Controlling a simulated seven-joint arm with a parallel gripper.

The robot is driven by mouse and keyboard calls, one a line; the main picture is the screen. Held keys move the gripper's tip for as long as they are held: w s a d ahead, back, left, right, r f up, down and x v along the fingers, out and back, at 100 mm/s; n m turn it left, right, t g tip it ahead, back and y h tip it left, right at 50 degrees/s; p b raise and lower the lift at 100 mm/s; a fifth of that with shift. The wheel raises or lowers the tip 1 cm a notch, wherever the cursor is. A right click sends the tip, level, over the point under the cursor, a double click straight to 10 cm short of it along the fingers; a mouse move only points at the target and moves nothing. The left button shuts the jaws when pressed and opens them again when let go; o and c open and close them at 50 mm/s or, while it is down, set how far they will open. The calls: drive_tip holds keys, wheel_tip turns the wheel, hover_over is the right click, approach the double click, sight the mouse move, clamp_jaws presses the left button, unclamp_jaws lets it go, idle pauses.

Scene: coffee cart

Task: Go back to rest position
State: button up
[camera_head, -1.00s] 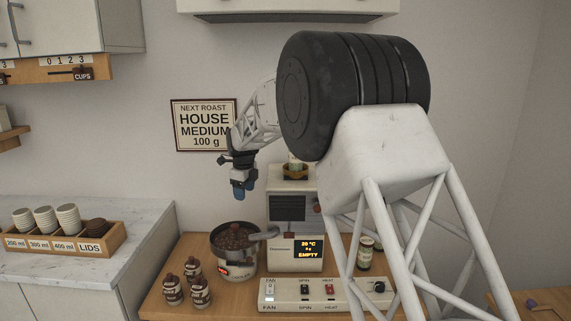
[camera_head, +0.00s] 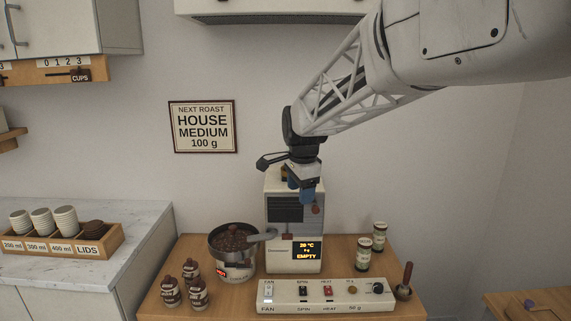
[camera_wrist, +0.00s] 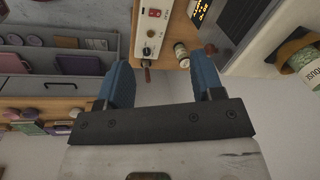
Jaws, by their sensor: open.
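My gripper (camera_head: 306,192) hangs in front of the upper part of the white roaster (camera_head: 293,262) in the head view, above the wooden table. In the wrist view my gripper (camera_wrist: 165,85) shows two blue fingers spread wide with nothing between them. The roaster's display reads 20 °C and EMPTY. My arm reaches in from the upper right. The gripper covers part of the roaster's top.
A pot of brown beans (camera_head: 232,243) stands left of the roaster, with several small brown bottles (camera_head: 190,272) nearby. A switch panel (camera_head: 322,294) lies in front. Two jars (camera_head: 364,252) stand right. A cup rack (camera_head: 64,240) is on the left counter.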

drive_tip(key=s+d+f+n, duration=0.2)
drive_tip(key=s+d+n, duration=0.2)
drive_tip(key=s, duration=0.8)
drive_tip(key=s+d+f+n, duration=0.2)
drive_tip(key=s+d+n, duration=0.2)
drive_tip(key=s, duration=0.9)
drive_tip(key=s+d+f+n, duration=0.3)
drive_tip(key=s+d+n, duration=0.2)
drive_tip(key=s, duration=0.8)
drive_tip(key=shift+d+t+h, duration=0.3)
drive_tip(key=shift+d+t, duration=0.1)
drive_tip(key=shift+d, duration=0.4)
